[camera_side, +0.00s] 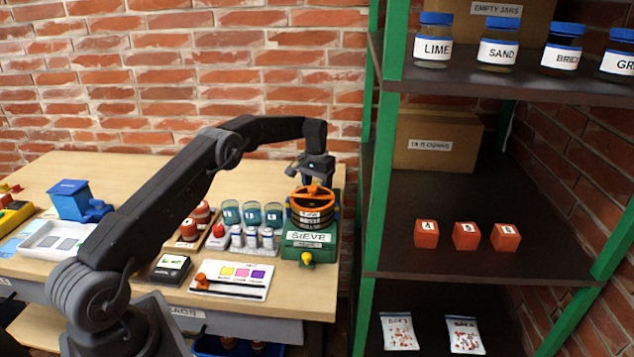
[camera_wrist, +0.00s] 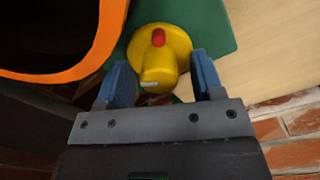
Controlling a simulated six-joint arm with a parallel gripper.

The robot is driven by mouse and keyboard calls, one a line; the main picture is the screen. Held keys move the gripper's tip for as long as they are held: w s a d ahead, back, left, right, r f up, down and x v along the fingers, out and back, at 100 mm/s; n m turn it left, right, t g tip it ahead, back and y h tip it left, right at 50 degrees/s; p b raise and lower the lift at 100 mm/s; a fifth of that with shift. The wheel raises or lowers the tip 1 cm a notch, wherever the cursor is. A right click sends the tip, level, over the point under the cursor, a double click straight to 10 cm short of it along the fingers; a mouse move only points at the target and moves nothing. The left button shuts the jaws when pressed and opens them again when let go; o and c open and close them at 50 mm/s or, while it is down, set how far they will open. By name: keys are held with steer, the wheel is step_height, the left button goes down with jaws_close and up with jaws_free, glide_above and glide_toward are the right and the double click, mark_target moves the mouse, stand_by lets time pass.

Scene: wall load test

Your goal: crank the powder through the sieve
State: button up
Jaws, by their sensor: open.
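The sieve (camera_side: 311,216) is a round dark stack with an orange rim on a green base labelled SIEVE, at the right end of the table. My gripper (camera_side: 319,178) is over its far side in the side view, fingertips unclear there. In the wrist view my gripper (camera_wrist: 158,68) is open, a blue-padded finger on either side of a yellow knobbed part (camera_wrist: 160,60) with a red spot. Contact with it cannot be told. The orange rim (camera_wrist: 105,40) is left of the fingers. A yellow knob (camera_side: 306,259) shows at the base's front; whether it is the same part is unclear. Powder is not visible.
Jars (camera_side: 252,213) and small containers stand close left of the sieve. A white colour card (camera_side: 232,281) lies in front. A green-framed shelf (camera_side: 480,268) with cubes, bags and labelled jars stands right. The brick wall is behind. The table's back left is clear.

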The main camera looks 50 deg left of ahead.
mark_target(317, 182)
step_height(317, 182, up, 14)
stand_by(0.6)
stand_by(0.4)
steer(key=s+d+r+m+t, duration=0.1)
steer(key=s+d+r, duration=0.2)
steer(key=d+r, duration=0.65)
steer(key=s+d+r+t, duration=0.2)
steer(key=s+d+r, duration=0.4)
steer(key=s+r, duration=0.25)
steer(key=s+d+f+m+t, duration=0.1)
steer(key=s+d, duration=0.2)
steer(key=s, duration=0.4)
steer(key=s+d+f+m, duration=0.1)
steer(key=s+d, duration=0.3)
steer(key=s, duration=0.3)
steer(key=s+d+f+t, duration=0.1)
steer(key=s+d+f, duration=0.2)
steer(key=s+f, duration=0.5)
steer(key=s, duration=0.5)
steer(key=shift+f+m+t, duration=0.2)
steer(key=shift+m+t, duration=0.1)
steer(key=shift+m, duration=0.1)
